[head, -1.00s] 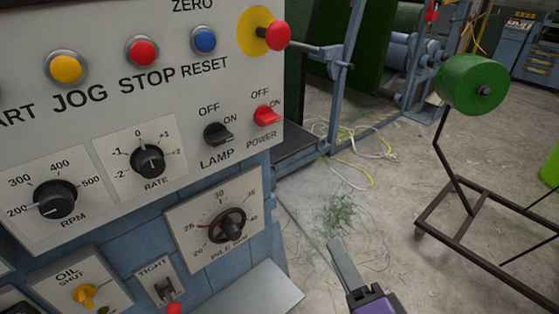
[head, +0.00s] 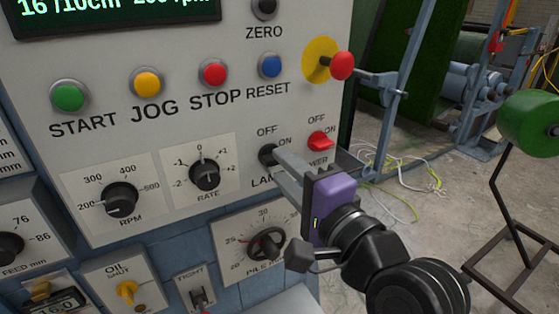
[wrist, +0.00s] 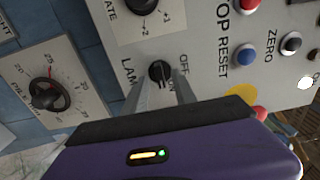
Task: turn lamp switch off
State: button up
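The lamp switch (head: 267,155) is a black rotary knob on the pale control panel, with OFF above it and ON to its upper right. It also shows in the wrist view (wrist: 159,71). My gripper (head: 281,163) reaches to the knob from the right, its fingers partly covering it and the LAMP label. In the wrist view my gripper (wrist: 160,88) has its two grey fingers apart, one on each side of the knob. I cannot tell whether they touch it, nor clearly which mark the knob points at.
The red power switch (head: 320,141) sits close to the right of the lamp knob. The rate dial (head: 204,174) is to its left and the pile dial (head: 266,244) below. A red mushroom button (head: 341,66) sticks out at the panel's upper right.

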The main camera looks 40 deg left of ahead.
jog(key=shift+x, duration=1.2)
grip_shut()
